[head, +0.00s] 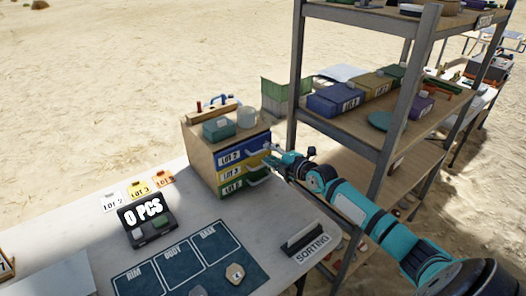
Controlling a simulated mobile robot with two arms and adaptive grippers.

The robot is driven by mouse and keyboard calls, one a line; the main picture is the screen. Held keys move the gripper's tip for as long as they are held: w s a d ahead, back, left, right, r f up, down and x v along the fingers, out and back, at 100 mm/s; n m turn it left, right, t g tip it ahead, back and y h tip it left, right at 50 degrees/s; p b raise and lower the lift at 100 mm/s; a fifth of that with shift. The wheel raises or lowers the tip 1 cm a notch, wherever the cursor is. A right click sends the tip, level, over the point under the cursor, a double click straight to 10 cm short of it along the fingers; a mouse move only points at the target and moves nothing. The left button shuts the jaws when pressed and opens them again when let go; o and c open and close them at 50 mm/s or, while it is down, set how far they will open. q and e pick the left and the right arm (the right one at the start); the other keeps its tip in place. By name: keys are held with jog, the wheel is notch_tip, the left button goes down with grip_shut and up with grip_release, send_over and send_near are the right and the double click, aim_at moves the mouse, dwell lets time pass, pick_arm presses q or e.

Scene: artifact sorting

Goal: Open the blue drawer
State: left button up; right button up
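The blue drawer (232,157) is the top one of a small wooden drawer box on the table. Its front carries a "LOT 2" label and looks flush with the box. A yellow drawer (233,171) and a green drawer (233,186) sit below it. My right gripper (271,159) comes in from the right and is beside the right part of the drawer fronts, close to the blue drawer's handle. Whether it touches the handle, and whether its fingers are open, is too small to tell. My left gripper is not in view.
A teal container (216,129) and a pale cup (247,118) stand on the drawer box. A metal shelf (345,130) with several boxes stands close to my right arm. A dark sorting mat (190,262) and a "0 PCS" scale (147,222) lie in front.

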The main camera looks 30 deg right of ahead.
aim_at(263, 150)
jog(key=x, duration=0.3)
jog(key=shift+w+f, duration=0.2)
jog(key=shift+w, duration=0.2)
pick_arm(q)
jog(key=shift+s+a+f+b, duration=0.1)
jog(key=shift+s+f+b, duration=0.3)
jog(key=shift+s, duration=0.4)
pick_arm(e)
jog(key=shift+w, duration=0.25)
grip_shut()
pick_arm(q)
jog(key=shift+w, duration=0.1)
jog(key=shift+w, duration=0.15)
